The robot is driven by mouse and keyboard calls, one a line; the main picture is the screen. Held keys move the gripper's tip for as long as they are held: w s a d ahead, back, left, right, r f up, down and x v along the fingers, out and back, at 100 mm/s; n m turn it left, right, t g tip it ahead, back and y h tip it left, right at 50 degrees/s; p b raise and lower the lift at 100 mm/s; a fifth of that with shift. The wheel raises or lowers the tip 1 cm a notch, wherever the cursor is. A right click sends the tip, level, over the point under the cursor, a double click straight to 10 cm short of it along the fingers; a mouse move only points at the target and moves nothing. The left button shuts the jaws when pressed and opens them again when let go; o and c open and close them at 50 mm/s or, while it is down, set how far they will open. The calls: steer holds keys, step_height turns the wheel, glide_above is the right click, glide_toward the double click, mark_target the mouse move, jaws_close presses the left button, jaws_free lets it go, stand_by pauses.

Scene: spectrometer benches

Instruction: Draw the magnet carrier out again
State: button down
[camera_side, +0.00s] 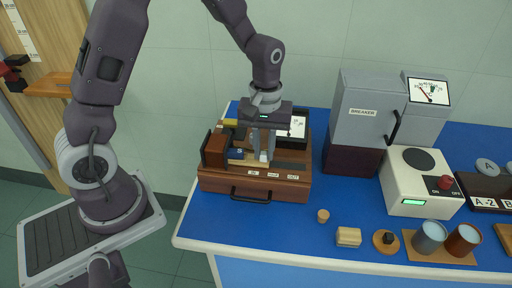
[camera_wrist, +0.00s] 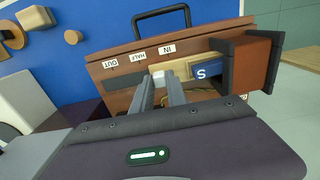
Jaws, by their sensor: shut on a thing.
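The magnet carrier (camera_wrist: 184,72) is a pale wooden slider on top of a brown wooden box (camera_wrist: 120,78). A blue block marked S (camera_wrist: 207,69) sits on it, its end at the black flange of a reddish-brown block (camera_wrist: 257,62); whatever lies inside that block is hidden. My gripper (camera_wrist: 159,80) is shut on a small pale knob at the carrier's other end, near the IN label (camera_wrist: 167,49). In the side view my gripper (camera_side: 264,156) points down over the box (camera_side: 225,184), and the carrier (camera_side: 248,159) is partly hidden.
HALF (camera_wrist: 138,57) and OUT (camera_wrist: 110,63) labels follow along the box edge, away from the reddish-brown block. A dial meter (camera_side: 298,127) stands behind the track. The grey breaker cabinet (camera_side: 360,105) is to the right. Small wooden pieces (camera_side: 348,236) lie in front.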

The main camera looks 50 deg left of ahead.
steer(key=w+d, duration=0.5)
steer(key=shift+w+d+r, duration=0.1)
steer(key=shift+w+d, duration=0.25)
steer(key=shift+w, duration=0.05)
steer(key=c, duration=1.3)
jaws_free()
step_height(320, 180, up, 7)
